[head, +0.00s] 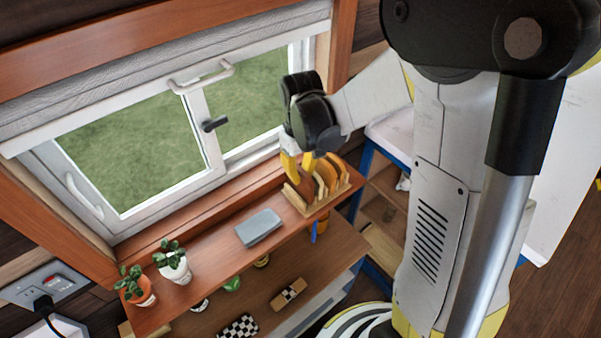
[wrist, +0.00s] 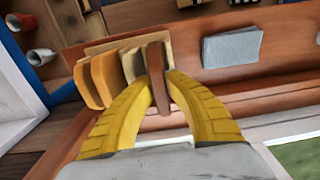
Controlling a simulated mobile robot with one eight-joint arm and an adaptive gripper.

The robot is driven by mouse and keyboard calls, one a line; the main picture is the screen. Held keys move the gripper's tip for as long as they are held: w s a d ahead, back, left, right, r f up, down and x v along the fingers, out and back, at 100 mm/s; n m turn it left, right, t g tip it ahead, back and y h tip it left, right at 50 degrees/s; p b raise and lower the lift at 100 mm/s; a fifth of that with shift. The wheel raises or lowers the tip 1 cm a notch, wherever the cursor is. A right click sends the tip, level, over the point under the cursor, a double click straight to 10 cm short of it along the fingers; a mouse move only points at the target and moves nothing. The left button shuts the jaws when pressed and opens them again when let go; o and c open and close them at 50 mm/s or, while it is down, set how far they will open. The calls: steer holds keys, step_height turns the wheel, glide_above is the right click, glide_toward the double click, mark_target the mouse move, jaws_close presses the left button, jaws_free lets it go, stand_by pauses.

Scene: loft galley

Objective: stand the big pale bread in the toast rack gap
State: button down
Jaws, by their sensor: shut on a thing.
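The wooden toast rack (head: 303,205) stands on the right end of the windowsill shelf. My gripper (head: 299,163) is over its left end. In the wrist view, my yellow fingers (wrist: 168,82) are shut on a bread slice (wrist: 156,62) that shows a brown crust edge; its face is mostly hidden. The held slice is upright, in or just above the rack; its bottom contact is hidden. A paler slice (wrist: 131,63) stands beside it, and golden-brown slices (wrist: 88,86) stand at the rack's other end. I cannot tell from colour whether the held slice is the big pale bread.
A grey flat block (head: 259,228) lies on the shelf left of the rack. Two potted plants (head: 172,262) stand at the shelf's left end. The window (head: 140,150) rises close behind. The shelf between block and rack is clear.

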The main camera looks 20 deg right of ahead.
steer(key=shift+f+b, duration=0.35)
steer(key=shift+f, duration=0.3)
steer(key=c, duration=1.4)
jaws_free()
steer(key=shift+c, duration=0.2)
step_height(320, 180, up, 12)
steer(key=shift+r, duration=0.1)
steer(key=s+f+m+t+b, duration=0.3)
steer(key=s+f+t+b, duration=0.4)
steer(key=s+f+b, duration=0.5)
steer(key=f+b, duration=0.1)
steer(key=b, duration=0.3)
steer(key=shift+s+f+m, duration=0.25)
steer(key=shift+s+m, duration=0.05)
steer(key=shift+s, duration=0.05)
